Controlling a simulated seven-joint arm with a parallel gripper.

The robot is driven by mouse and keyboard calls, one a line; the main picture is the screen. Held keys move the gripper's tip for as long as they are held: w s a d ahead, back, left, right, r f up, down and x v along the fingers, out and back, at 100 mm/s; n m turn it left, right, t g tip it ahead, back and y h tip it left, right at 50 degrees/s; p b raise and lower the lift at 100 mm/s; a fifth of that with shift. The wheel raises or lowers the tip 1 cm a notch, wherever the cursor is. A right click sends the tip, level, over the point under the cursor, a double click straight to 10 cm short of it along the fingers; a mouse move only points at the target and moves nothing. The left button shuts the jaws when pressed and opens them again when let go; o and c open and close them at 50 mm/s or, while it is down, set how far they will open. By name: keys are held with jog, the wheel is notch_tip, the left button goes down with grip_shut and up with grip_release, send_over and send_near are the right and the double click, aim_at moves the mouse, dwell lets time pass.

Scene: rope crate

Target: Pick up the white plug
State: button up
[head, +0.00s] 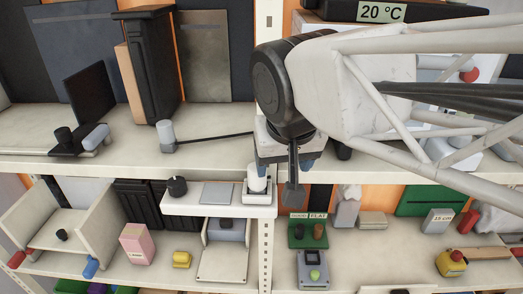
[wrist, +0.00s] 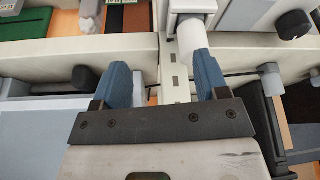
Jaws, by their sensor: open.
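The white plug (head: 257,182) is a short white cylinder standing in a pale square holder (head: 256,196) at the right end of a white ledge. It also shows in the wrist view (wrist: 190,33), beyond the fingertips and closer to the right finger. My gripper (head: 282,170) is above and beside the plug in the head view. In the wrist view, its two blue fingers (wrist: 163,78) are spread apart with nothing held between them. The lower end of the plug is hidden in the holder.
A grey plug (head: 166,134) with a dark cord stands on the upper shelf (head: 215,155). The white ledge (head: 215,207) also carries a black knob (head: 177,187). A perforated upright (head: 265,240) is below the holder.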

aim_at(257, 181)
jog(key=shift+s+a+r, duration=0.1)
jog(key=shift+a+r, duration=0.2)
jog(key=shift+a, duration=0.3)
jog(key=shift+w+a+r, duration=0.1)
jog(key=shift+a+r, duration=0.25)
jog(key=shift+a, duration=0.3)
jog(key=shift+s+a+r, duration=0.1)
jog(key=shift+a+r, duration=0.2)
jog(key=shift+a, duration=0.3)
jog(key=shift+x, duration=1.3)
jog(key=shift+x, duration=2.6)
jog(key=shift+a+r, duration=0.1)
jog(key=shift+a, duration=0.1)
jog(key=c, duration=1.2)
